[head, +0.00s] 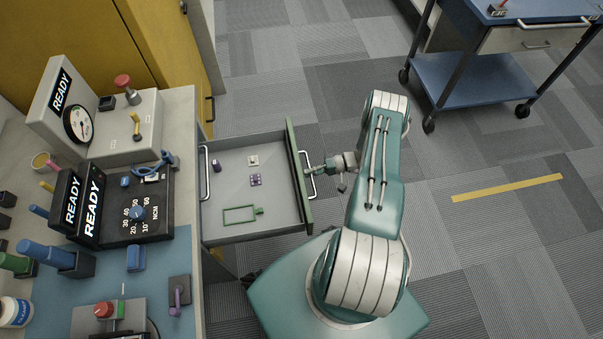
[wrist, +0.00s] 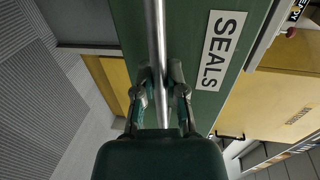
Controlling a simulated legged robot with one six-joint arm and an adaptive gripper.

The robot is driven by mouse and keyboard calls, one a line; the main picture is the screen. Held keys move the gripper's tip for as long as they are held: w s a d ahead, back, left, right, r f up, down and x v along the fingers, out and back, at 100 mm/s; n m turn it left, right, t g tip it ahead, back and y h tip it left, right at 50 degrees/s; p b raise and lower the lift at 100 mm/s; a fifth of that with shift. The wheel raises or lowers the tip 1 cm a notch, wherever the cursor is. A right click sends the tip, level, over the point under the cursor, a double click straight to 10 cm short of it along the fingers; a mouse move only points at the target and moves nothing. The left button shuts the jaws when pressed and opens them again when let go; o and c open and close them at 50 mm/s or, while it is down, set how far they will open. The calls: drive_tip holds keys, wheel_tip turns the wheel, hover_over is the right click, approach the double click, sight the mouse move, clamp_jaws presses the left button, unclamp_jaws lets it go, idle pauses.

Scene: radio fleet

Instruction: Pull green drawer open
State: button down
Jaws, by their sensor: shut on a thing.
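The green drawer (head: 298,180) is pulled out from the workbench on the left, and its inside shows in the head view. A metal bar handle (head: 307,172) runs along its green front. In the wrist view the green front (wrist: 190,95) carries a white label (wrist: 221,50) reading SEALS. My gripper (head: 318,170) is at the handle. In the wrist view my gripper (wrist: 161,85) has one finger on each side of the handle bar (wrist: 157,40) and is shut on it. My arm partly hides the floor to the right of the drawer.
In the drawer lie a green frame-shaped part (head: 240,214), a purple piece (head: 256,180), a pale square piece (head: 253,160) and a dark purple cylinder (head: 217,165). The workbench (head: 185,250) is crowded with instruments. A blue cart (head: 470,85) stands at upper right. Carpet floor right of my arm is clear.

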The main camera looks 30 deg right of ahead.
drive_tip(key=shift+s+d+f, duration=0.1)
drive_tip(key=shift+s+f, duration=0.05)
drive_tip(key=shift+f, duration=0.05)
drive_tip(key=c, duration=0.7)
unclamp_jaws()
drive_tip(key=shift+r, duration=0.1)
drive_tip(key=shift+d, duration=0.2)
drive_tip(key=v, duration=1.1)
drive_tip(key=shift+d, duration=0.35)
